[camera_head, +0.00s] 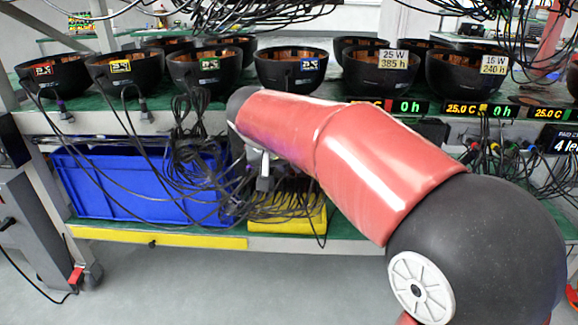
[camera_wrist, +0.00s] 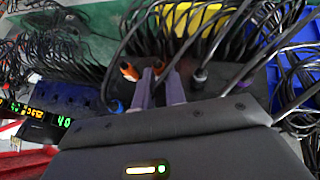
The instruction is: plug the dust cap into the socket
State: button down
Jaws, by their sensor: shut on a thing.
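My gripper (camera_wrist: 160,84) shows in the wrist view as two pale purple-grey fingers, close together at their tips. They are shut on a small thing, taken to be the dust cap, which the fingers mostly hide. A small orange-brown patch shows at the tips; I cannot tell whether it is the cap or lies behind it. The fingertips are in front of a dark panel with cabled plugs: an orange plug (camera_wrist: 129,72) close left, a blue plug (camera_wrist: 115,106) lower left and a grey plug (camera_wrist: 199,77) to the right. I cannot make out the socket.
Black cables hang densely around the fingers. A blue bin (camera_head: 120,190) and a yellow bin (camera_head: 300,219) stand on the lower shelf. Black bowls, such as one with a 385 h label (camera_head: 380,75), line the upper shelf. The floor (camera_head: 220,285) in front is clear.

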jog(key=shift+w, duration=0.25)
jog(key=c, duration=1.4)
grip_release()
jog(key=shift+o, duration=0.2)
jog(key=v, duration=0.7)
jog(key=shift+s+r+p, duration=0.15)
jog(key=shift+r+p, duration=0.2)
jog(key=shift+a, duration=0.1)
